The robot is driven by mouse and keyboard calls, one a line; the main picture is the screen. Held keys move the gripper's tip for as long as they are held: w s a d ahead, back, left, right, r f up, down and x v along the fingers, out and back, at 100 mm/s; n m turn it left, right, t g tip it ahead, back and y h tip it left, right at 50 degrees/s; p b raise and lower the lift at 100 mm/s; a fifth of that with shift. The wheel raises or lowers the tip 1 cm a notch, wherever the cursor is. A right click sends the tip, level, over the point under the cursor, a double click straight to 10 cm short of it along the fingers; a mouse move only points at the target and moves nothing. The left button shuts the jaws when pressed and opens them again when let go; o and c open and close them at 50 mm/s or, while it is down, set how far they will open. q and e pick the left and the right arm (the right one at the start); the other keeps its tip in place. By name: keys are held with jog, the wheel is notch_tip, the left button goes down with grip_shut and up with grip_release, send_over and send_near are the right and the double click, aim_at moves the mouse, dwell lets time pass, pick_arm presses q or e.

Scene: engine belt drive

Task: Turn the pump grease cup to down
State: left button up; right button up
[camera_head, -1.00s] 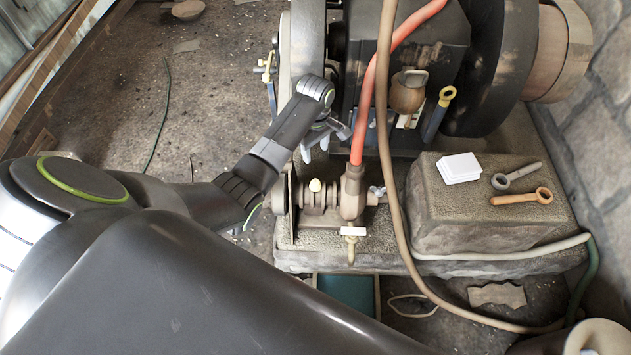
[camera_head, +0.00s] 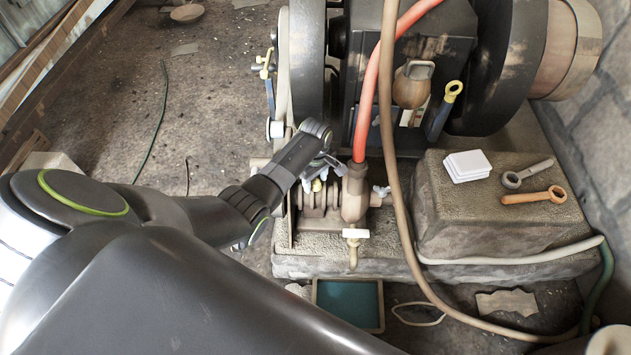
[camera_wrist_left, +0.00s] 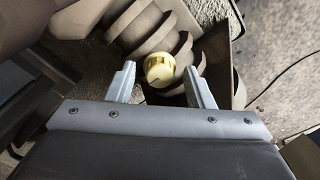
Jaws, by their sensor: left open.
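The pump (camera_head: 322,208) has a ridged body and sits on the stone base below the engine. Its grease cup (camera_head: 317,185) is a small cream-yellow knob on top, partly covered by my left gripper (camera_head: 316,178). In the left wrist view the grease cup (camera_wrist_left: 159,69) has a round cream top with a dark mark at its lower edge. My left gripper (camera_wrist_left: 160,85) is open, with one finger on each side of the cup and gaps between. I cannot tell whether either finger touches it. My right gripper is out of view.
A red hose (camera_head: 366,95) rises from the pump, and a brown hose (camera_head: 387,140) hangs just to its right. A white-handled tap (camera_head: 355,234) is on the pump's near side. A stone block (camera_head: 485,225) to the right carries white cards (camera_head: 467,166) and two wrenches.

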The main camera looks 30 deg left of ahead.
pick_arm(q)
jog(key=c, duration=1)
